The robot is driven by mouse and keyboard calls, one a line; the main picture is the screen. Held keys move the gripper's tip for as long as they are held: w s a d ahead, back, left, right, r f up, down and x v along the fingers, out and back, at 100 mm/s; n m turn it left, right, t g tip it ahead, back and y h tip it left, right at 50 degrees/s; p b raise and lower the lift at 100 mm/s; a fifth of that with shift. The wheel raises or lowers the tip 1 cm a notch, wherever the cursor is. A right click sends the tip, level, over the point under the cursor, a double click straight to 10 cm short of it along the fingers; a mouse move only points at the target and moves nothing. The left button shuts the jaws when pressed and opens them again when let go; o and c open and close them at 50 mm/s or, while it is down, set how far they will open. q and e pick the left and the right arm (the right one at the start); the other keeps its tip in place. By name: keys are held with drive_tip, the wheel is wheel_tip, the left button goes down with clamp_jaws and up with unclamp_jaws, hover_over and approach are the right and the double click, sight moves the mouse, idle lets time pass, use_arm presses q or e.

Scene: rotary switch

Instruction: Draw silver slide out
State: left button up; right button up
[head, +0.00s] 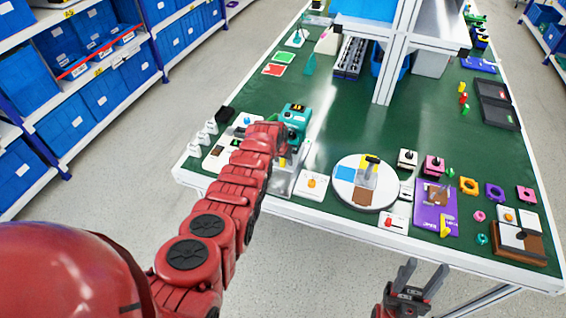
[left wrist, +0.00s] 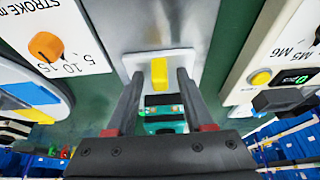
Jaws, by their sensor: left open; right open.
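The silver slide (head: 281,183) is at the table's near edge, partly hidden by my left arm in the head view. In the left wrist view, the silver slide (left wrist: 165,58) shows a flat pale metal face with a yellow handle (left wrist: 159,73) standing on it. My left gripper (left wrist: 160,82) is open, with one finger on each side of the yellow handle. I cannot tell whether the fingers touch it. In the head view, my left gripper (head: 287,150) is mostly hidden by its own arm. My right gripper (head: 416,275) is open and empty, off the near table edge.
A white plate with an orange knob (head: 312,184) stands just right of the slide. A teal device (head: 295,118) is behind it, and a white panel (head: 217,158) is left. A round white turntable (head: 345,190) stands further right. Open green table lies behind.

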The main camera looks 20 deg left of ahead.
use_arm(q)
clamp_jaws()
idle(1.4)
